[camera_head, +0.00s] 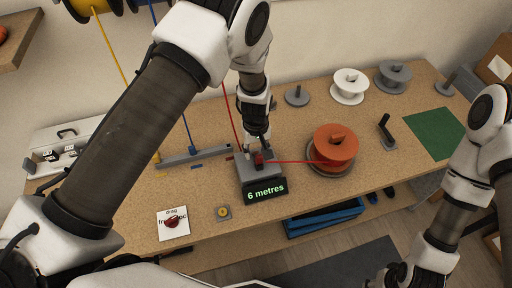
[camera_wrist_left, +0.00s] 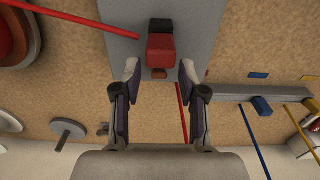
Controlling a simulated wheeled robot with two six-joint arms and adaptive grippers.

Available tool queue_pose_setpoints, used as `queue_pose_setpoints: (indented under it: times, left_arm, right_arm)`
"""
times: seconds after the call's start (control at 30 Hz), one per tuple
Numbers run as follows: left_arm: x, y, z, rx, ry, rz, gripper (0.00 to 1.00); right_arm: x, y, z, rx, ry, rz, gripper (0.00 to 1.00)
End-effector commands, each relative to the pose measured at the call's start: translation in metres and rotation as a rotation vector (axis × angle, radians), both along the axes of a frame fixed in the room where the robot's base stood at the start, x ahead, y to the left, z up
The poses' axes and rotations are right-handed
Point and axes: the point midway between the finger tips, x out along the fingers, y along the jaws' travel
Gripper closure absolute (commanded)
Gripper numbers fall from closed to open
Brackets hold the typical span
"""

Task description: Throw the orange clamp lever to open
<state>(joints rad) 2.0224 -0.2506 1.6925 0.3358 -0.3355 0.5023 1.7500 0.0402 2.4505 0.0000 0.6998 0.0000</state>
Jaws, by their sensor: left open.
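The grey metering device (camera_head: 251,170) with a display reading "6 metres" stands on the bench. On it is a red-orange clamp lever (camera_head: 259,159), which shows in the left wrist view as a red block (camera_wrist_left: 160,48) between and just beyond my fingertips. I cannot tell its exact angle. My left gripper (camera_head: 257,148) is over the device, pointing down; in its wrist view the fingers (camera_wrist_left: 160,77) are apart on either side of the lever's near end, with nothing gripped. My right arm is at the lower right; its fingers are not visible.
An orange spool (camera_head: 335,146) stands right of the device, with red wire (camera_head: 292,162) running to it. White (camera_head: 349,86) and grey (camera_head: 393,76) spools stand behind. A grey bar (camera_head: 195,156) with yellow and blue wires lies left. A yellow button (camera_head: 222,212) is near the front edge.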

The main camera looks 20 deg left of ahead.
Motion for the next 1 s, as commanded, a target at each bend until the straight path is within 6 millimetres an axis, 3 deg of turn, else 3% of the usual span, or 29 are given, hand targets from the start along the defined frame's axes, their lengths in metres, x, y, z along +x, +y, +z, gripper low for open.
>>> queue_pose_setpoints:
  times: [0.27, 0.3, 0.4, 1.0]
  left_arm:
    - [0.0000, 0.0000, -0.0068, 0.001, -0.001, 0.000, 0.58]
    - [0.0000, 0.0000, -0.0068, 0.001, -0.001, 0.000, 0.65]
    - [0.0000, 0.0000, -0.0067, 0.001, -0.001, 0.000, 1.00]
    - [0.0045, 0.0030, -0.0063, -0.057, 0.081, 0.001, 1.00]
  right_arm:
    - [0.0004, 0.0000, 0.0007, 0.000, -0.001, 0.000, 0.60]
    - [0.0003, 0.0000, 0.0007, 0.000, -0.001, 0.000, 0.60]
    - [0.0003, 0.0000, 0.0007, 0.000, -0.001, 0.000, 0.60]
    - [0.0003, 0.0000, -0.0021, 0.000, -0.001, 0.000, 0.60]
